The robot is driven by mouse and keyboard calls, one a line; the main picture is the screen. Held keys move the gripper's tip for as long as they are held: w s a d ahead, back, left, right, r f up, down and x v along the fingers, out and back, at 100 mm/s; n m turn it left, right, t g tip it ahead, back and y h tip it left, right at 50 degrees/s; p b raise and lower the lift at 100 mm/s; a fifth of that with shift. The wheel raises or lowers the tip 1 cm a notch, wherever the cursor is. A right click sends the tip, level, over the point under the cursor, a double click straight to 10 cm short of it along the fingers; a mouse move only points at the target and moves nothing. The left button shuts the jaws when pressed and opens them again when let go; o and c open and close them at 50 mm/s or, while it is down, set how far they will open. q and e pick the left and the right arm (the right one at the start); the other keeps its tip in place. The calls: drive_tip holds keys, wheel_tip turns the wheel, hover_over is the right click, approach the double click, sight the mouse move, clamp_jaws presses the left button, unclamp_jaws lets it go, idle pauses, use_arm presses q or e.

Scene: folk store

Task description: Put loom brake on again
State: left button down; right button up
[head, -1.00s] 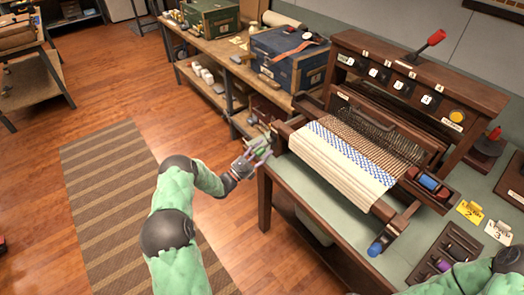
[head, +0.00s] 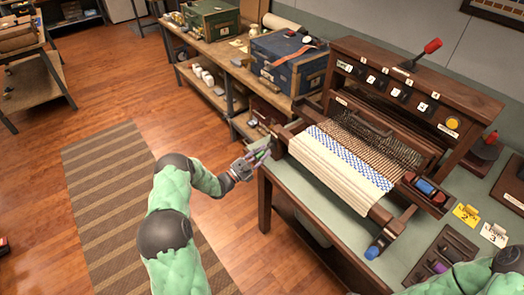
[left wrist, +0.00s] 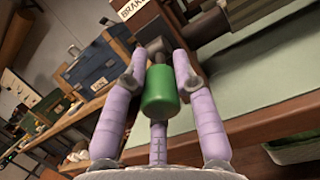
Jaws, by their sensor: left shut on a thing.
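The loom (head: 335,165) stands on a table with a blue-and-white patterned cloth on it. Its brake handle, a green rounded knob (left wrist: 159,92), shows in the left wrist view below a partly visible label (left wrist: 130,8) reading "BRAKE". My left gripper (head: 262,153) is at the loom's near left corner. Its lilac fingers are shut on the green knob, one on each side, as the left wrist view (left wrist: 159,80) shows. In the head view the fingers mostly hide the knob. My right arm shows at the bottom right, but its gripper is out of view.
A red-tipped lever (head: 422,55) stands on top of the loom, and a blue knob (head: 374,251) is at its front right. A blue chest (head: 285,62) sits on the wooden bench behind. Floor beside the striped rug (head: 110,200) is clear.

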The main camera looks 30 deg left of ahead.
sight(269, 146)
use_arm(q)
wheel_tip(269, 146, up, 3)
drive_tip(key=g+y+p, duration=0.2)
drive_tip(key=g+p, duration=0.3)
drive_tip(key=p, duration=0.3)
drive_tip(key=shift+r, duration=0.1)
drive_tip(key=shift+w+r+g+y+p, duration=0.15)
drive_tip(key=shift+g+y+p, duration=0.15)
drive_tip(key=shift+g+p, duration=0.45)
drive_tip(key=shift+r+g+y+p, duration=0.1)
drive_tip(key=shift+g+y+p, duration=0.2)
drive_tip(key=shift+g+p, duration=0.45)
drive_tip(key=c, duration=1)
unclamp_jaws()
drive_tip(key=shift+d, duration=0.1)
drive_tip(key=shift+o, duration=0.2)
drive_tip(key=v, duration=1.2)
drive_tip(key=shift+f, duration=0.1)
